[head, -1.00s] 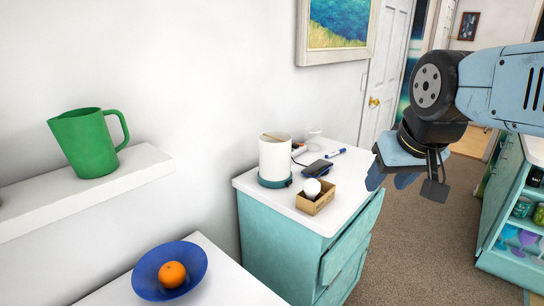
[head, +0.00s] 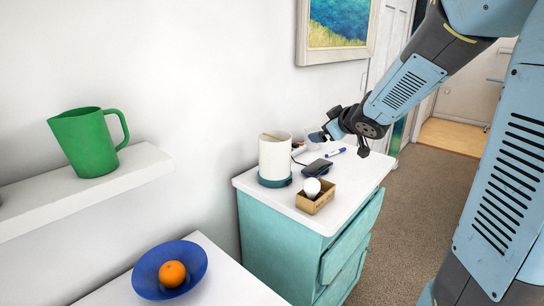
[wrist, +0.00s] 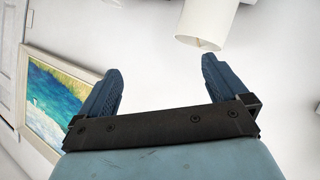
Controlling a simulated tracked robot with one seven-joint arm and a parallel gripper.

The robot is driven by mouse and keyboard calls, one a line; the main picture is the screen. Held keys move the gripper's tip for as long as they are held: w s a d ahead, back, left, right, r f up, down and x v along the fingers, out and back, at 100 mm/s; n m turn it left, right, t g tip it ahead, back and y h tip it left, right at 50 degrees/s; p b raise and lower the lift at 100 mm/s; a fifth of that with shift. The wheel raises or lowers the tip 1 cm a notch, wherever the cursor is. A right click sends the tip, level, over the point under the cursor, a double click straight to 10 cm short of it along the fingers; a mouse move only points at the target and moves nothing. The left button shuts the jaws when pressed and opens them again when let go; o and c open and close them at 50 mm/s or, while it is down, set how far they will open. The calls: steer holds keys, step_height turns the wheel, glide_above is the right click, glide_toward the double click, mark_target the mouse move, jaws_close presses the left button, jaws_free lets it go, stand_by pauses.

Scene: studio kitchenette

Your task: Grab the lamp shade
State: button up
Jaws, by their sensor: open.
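The white cylindrical lamp shade (head: 274,153) stands upright in a round teal base (head: 275,182) on the dresser top. A tan stick shows at its open top. In the wrist view, the shade (wrist: 207,18) is cut off by the top edge, beyond the right fingertip, with its open end towards me. My gripper (head: 319,136) is to the right of the shade and slightly behind it, apart from it. The wrist view shows my gripper (wrist: 161,68) open, with nothing between its blue fingers.
A small cardboard box (head: 316,202) with a white bulb (head: 312,187) sits near the dresser's front edge. The wall is close behind the shade.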

steer(key=w+a+f+n+g+y, duration=0.2)
steer(key=a+f+n+y, duration=0.2)
steer(key=a+f+y, duration=0.1)
steer(key=y, duration=0.1)
glide_above(275, 155)
steer(key=s+d, duration=0.2)
steer(key=d, duration=0.1)
step_height(275, 155, down, 3)
steer(key=shift+g, duration=0.3)
steer(key=shift+w+x, duration=0.2)
steer(key=shift+x, duration=2.4)
steer(key=shift+d+r, duration=0.1)
steer(key=shift+d, duration=0.15)
steer(key=c, duration=1.5)
